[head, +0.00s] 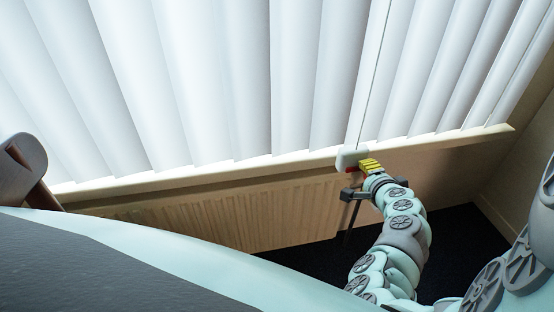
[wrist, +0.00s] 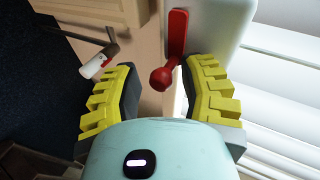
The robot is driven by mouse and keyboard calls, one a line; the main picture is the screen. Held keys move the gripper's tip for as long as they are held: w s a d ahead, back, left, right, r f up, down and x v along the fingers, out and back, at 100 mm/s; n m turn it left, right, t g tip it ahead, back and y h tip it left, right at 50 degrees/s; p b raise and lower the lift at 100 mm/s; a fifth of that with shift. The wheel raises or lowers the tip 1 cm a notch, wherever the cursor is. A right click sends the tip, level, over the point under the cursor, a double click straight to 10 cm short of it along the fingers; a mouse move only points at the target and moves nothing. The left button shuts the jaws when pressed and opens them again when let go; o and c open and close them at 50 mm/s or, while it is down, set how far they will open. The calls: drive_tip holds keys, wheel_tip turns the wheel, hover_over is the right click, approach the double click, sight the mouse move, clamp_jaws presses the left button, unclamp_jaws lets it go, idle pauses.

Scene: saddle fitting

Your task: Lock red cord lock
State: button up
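The red cord lock (wrist: 177,45) is a red lever with a round knob, mounted on a white box (wrist: 215,25) in the wrist view. In the head view the white box (head: 351,157) is at the window sill, where the cord comes down, with a bit of red at its lower side. My gripper (wrist: 166,82) is open, its two yellow-ridged fingers apart, with the red knob between or just beyond the fingertips. I cannot tell whether a finger touches it. In the head view my gripper (head: 366,164) is right by the box, and its fingers partly hide the lever.
White vertical blinds (head: 230,80) hang above the sill (head: 200,176), with a radiator (head: 220,212) below. A brown wooden piece (head: 22,160) stands at the far left.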

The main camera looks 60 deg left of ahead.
drive_tip(key=shift+o, duration=0.6)
drive_tip(key=shift+s, duration=0.1)
drive_tip(key=shift+s+d+r, duration=0.1)
drive_tip(key=shift+s+d, duration=0.05)
drive_tip(key=shift+d, duration=0.05)
drive_tip(key=v, duration=1.1)
drive_tip(key=shift+d, duration=0.2)
drive_tip(key=shift+r, duration=0.1)
